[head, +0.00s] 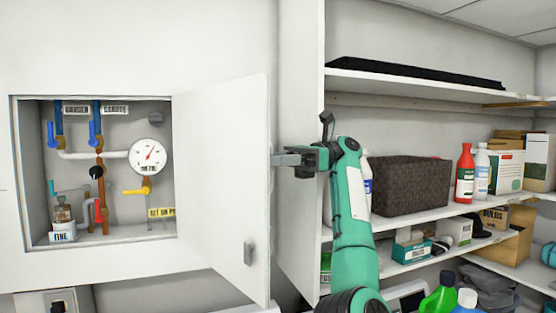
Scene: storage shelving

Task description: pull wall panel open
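The white wall panel (222,170) stands swung out from the right side of a recessed wall box (12,180), wide open, with its inner face showing. A small grey latch (248,253) sits low near its free edge. Inside the box are coloured pipes, valves and a round gauge (150,156).
A green bottle (440,296) is at the lower right.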

